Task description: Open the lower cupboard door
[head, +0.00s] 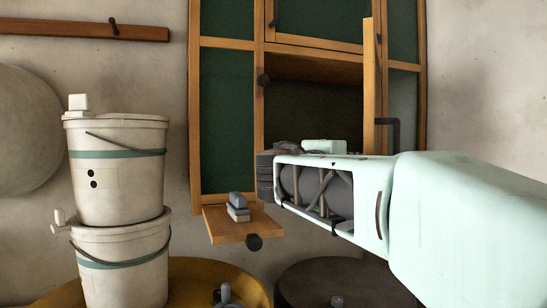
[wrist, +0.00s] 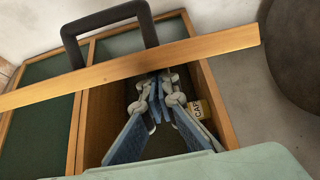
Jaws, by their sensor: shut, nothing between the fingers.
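The lower cupboard door (head: 369,90) stands swung out, seen almost edge-on, at the right side of a dark open compartment (head: 310,110). Its black bar handle (head: 392,135) is on the door's right face, partly behind my arm. In the wrist view the door's wooden edge (wrist: 215,46) crosses the picture, with the handle (wrist: 108,20) beyond it. My gripper (wrist: 160,82) is shut and empty, on the compartment side of the door. Its tips appear close to the door; I cannot tell whether they touch. In the head view my arm hides the fingertips.
A can (wrist: 198,110) with a yellow label stands inside the compartment. A wooden ledge (head: 225,228) with small blocks (head: 238,208) and a dark knob juts out at lower left. Stacked white buckets (head: 120,185) stand left. Round yellow (head: 195,268) and dark (head: 310,275) tops lie below.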

